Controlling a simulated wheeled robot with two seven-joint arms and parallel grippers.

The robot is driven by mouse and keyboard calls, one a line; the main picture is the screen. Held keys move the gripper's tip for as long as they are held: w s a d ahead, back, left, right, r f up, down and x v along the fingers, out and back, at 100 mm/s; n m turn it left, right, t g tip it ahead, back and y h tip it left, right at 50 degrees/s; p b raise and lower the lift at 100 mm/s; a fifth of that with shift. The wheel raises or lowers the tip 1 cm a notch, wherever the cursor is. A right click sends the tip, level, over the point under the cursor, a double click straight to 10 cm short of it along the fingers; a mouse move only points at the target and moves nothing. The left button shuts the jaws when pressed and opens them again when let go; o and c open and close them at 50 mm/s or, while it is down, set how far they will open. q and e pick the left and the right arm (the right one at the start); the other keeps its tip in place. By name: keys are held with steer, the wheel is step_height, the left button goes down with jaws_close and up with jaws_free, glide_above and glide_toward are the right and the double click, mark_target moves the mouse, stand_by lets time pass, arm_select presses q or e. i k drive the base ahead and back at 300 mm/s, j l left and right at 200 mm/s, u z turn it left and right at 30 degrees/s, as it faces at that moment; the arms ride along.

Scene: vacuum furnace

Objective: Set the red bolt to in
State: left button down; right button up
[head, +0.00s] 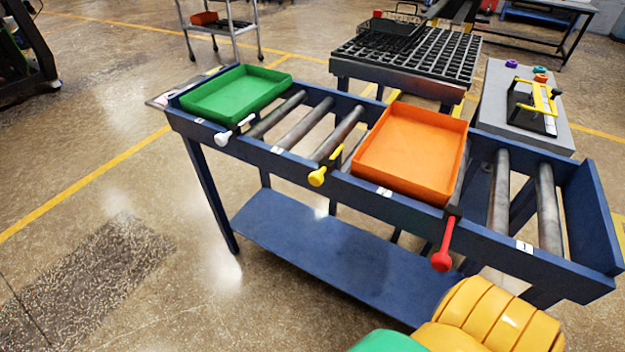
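The red bolt (446,243) is on the front rail of the blue roller conveyor (400,207), just right of the orange tray (412,150). Its round knob stands out well in front of the rail, with a length of red shaft showing between knob and rail. The inner end of the bolt is hard to make out. Neither of my grippers is in view, and nothing is seen touching the bolt.
A white bolt (222,138) and a yellow bolt (318,177) sit farther left on the same rail. A green tray (236,93) rests at the conveyor's left end. Bare rollers lie right of the red bolt. A grey table (495,105) stands behind. Floor at front left is clear.

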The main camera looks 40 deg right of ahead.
mark_target(440, 260)
steer(key=k+z, duration=0.1)
steer(key=z, duration=0.35)
steer(key=l+z, duration=0.1)
steer(key=z, duration=0.35)
steer(key=k+l+z, duration=0.1)
steer(key=z, duration=0.3)
steer(key=l+z, duration=0.1)
steer(key=z, duration=0.35)
